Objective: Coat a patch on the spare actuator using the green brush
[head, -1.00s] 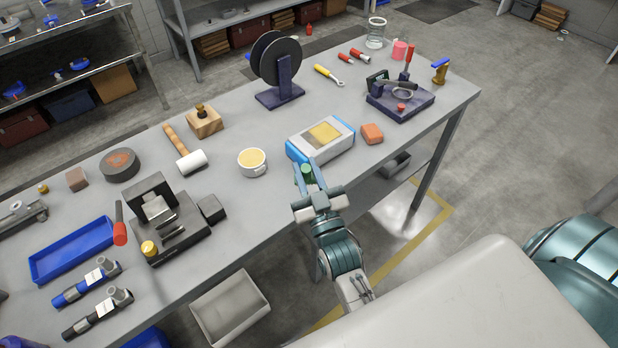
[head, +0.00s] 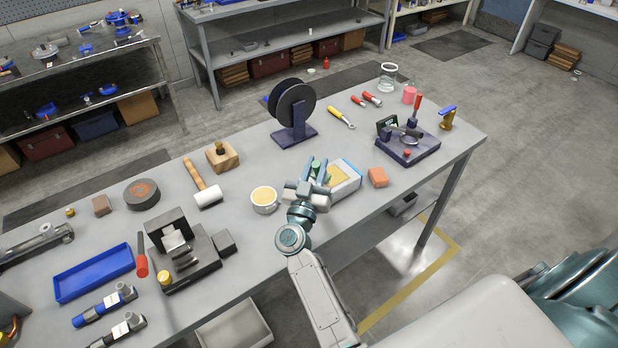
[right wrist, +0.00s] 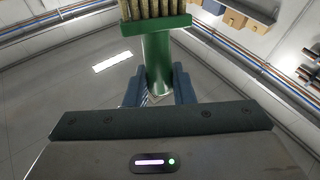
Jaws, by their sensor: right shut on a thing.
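My right gripper (head: 316,178) is shut on the green brush (head: 316,166), above the left end of a blue-and-white box with a yellow top panel. In the right wrist view the green brush (right wrist: 157,50) stands between the fingers, pale bristles up at the top edge. Two cylindrical units with white labels lie at the table's lower left, one blue (head: 104,306) and one black (head: 120,331); I cannot tell which thing is the spare actuator. My left gripper is not in view.
A white cup (head: 264,205) with tan contents stands just left of my gripper. The blue-and-white box (head: 347,184) is partly hidden by it. An orange block (head: 377,177), a black spool (head: 294,108), a mallet (head: 207,198) and a blue tray (head: 93,287) are also on the table.

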